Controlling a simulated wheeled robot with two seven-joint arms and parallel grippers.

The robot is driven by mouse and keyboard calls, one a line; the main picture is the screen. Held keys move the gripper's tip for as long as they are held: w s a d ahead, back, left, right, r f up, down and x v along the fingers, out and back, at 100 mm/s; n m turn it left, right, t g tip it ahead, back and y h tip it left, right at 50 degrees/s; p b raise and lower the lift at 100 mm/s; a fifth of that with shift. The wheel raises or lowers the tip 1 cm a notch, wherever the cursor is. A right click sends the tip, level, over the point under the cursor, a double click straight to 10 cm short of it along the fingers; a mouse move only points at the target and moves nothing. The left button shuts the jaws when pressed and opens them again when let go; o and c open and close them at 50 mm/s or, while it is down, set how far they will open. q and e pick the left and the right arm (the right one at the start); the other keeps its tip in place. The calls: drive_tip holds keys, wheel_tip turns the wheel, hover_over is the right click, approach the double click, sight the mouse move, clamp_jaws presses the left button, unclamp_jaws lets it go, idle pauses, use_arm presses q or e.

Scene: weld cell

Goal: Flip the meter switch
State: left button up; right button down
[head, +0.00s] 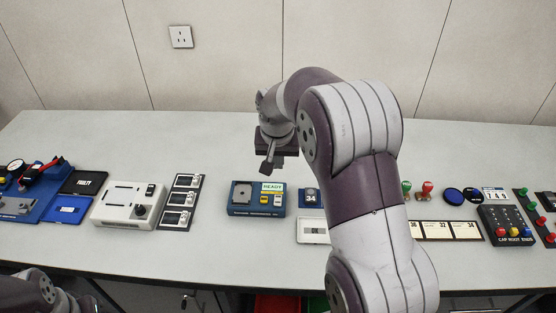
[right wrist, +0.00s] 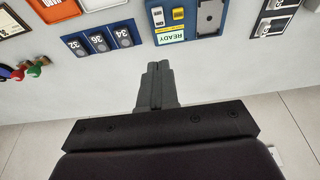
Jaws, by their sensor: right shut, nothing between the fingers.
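A blue panel box (head: 236,211) with a READY label lies on the bench, left of centre in the head view. In the right wrist view the yellow switch (right wrist: 178,13) and the white switch (right wrist: 158,17) show near the top edge. I cannot tell which switch is the meter's. My right gripper (head: 268,167) is shut and empty, above the bench behind the blue box; its fingertips (right wrist: 158,68) touch nothing. Only links of my left arm show, at the lower left.
A white box with a black knob (head: 141,210) and a black panel of white switches (head: 182,203) stand left. Blue number tiles (head: 310,198) lie just right of the blue box. Button boxes (head: 509,233) stand far right. The bench's back strip is clear.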

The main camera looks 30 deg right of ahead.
use_arm(q)
wheel_tip(320, 180, up, 4)
drive_tip(key=p, duration=0.2)
drive_tip(key=shift+a+p, duration=0.1)
drive_tip(key=shift+p, duration=0.2)
use_arm(e)
drive_tip(key=w+d+v, duration=0.1)
drive_tip(key=w+v, duration=0.1)
drive_tip(key=v, duration=1)
drive_tip(key=shift+r, duration=0.65)
use_arm(q)
drive_tip(key=shift+f, duration=0.1)
